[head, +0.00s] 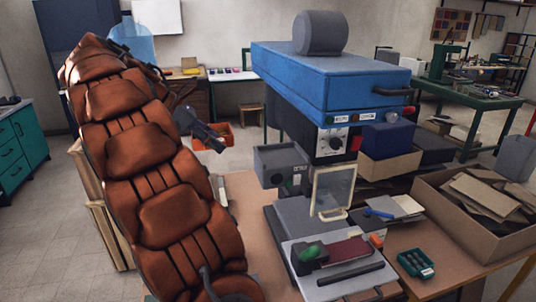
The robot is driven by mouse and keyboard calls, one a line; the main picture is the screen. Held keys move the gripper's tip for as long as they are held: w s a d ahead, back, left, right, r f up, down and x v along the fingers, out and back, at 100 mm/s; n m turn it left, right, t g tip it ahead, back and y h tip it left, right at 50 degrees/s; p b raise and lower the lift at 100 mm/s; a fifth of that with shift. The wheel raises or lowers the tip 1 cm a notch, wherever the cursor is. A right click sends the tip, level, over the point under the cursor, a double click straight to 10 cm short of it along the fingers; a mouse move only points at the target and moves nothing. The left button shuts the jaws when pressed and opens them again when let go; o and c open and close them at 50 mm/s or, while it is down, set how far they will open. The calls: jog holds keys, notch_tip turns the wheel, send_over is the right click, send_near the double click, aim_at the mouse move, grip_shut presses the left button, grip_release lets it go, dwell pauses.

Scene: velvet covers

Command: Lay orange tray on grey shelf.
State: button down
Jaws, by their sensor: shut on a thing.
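The orange tray (224,131) is a small open-topped box left of centre in the head view, beyond the brown padded arm. My gripper (217,143) is dark grey and reaches down to the tray from the left, covering part of it. It is shut on the tray, though the fingertips are small and the contact is hard to see. What lies directly under the tray is not clear. I cannot pick out a grey shelf with certainty. A dark open shelf rack (515,52) stands at the far right back.
A blue-topped machine (330,80) stands on a brown workbench (245,190) at centre right. Teal cabinets (22,140) stand at left. Floor (50,225) at lower left is clear.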

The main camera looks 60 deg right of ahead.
jog(key=s+d, duration=1.3)
jog(key=s, duration=0.2)
jog(key=shift+w+f, duration=0.2)
jog(key=shift+f, duration=2.8)
jog(key=shift+s+d+f+p, duration=0.1)
jog(key=shift+f+p, duration=0.45)
jog(key=shift+f, duration=0.1)
jog(key=c, duration=0.8)
grip_release()
jog(key=shift+o, duration=0.2)
